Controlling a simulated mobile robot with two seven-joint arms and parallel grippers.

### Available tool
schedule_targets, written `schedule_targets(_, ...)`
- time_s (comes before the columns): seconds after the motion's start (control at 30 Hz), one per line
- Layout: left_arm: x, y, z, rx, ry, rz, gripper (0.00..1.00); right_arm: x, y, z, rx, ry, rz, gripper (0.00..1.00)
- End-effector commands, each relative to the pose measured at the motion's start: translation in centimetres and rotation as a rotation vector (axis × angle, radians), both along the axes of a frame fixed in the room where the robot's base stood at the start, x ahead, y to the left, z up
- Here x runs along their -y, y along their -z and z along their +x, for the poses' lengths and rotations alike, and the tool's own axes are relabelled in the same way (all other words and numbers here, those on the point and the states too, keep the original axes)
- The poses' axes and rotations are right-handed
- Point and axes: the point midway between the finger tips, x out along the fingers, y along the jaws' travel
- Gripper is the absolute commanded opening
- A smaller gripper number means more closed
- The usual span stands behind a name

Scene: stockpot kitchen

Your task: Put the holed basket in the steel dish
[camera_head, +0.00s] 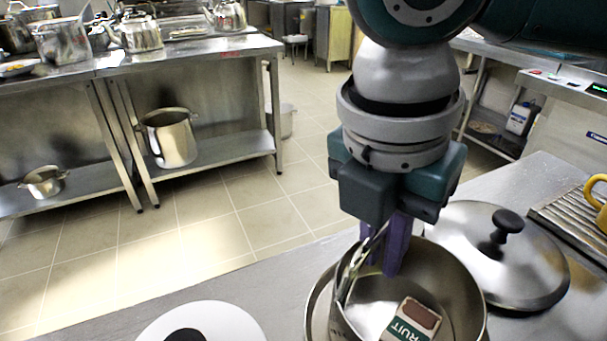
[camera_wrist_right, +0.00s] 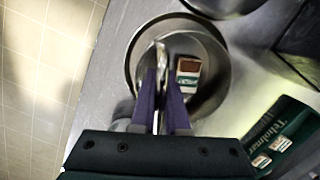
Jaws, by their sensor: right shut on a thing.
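The steel dish (camera_head: 462,280) is a round, shiny, open vessel on the near counter; it also shows in the wrist view (camera_wrist_right: 218,100). A small box with a brown and green label (camera_head: 412,322) lies inside it, also seen in the wrist view (camera_wrist_right: 188,70). My right gripper (camera_head: 385,262) points down over the dish's left part, its purple fingers shut on the holed basket (camera_head: 343,292), a thin metal piece seen nearly edge-on at the dish's left side. Its holes cannot be made out. I cannot tell whether it touches the dish bottom. My left gripper is not in view.
A steel lid with a black knob (camera_head: 495,255) lies right of the dish. A white plate with something dark on it (camera_head: 225,322) is at the front left. A ridged rack (camera_head: 575,225) and yellow mug (camera_head: 597,200) are at the right. Counter between plate and dish is clear.

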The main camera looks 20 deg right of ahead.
Motion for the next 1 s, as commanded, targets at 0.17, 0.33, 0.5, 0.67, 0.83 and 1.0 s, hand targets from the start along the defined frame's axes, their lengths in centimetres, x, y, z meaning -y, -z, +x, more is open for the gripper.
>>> schedule_targets(0.17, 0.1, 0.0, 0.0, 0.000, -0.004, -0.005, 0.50, 0.0, 0.0, 0.0, 0.000, 0.000, 0.000, 0.27)
schedule_targets(0.33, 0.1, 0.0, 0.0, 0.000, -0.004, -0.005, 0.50, 0.0, 0.0, 0.0, 0.000, 0.001, 0.000, 0.43)
schedule_targets(0.5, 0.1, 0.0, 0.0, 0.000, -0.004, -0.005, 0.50, 0.0, 0.0, 0.0, 0.000, 0.001, 0.000, 0.43)
schedule_targets(0.67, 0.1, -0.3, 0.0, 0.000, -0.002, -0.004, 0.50, -0.1, -0.9, 0.1, 0.003, 0.001, 0.001, 0.43)
schedule_targets(0.83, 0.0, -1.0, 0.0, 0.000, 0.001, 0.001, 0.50, -0.6, -4.1, 0.0, 0.004, -0.001, 0.003, 0.43)
schedule_targets(1.0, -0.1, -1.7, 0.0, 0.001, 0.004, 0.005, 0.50, -1.2, -8.0, -0.2, 0.005, -0.002, 0.003, 0.43)
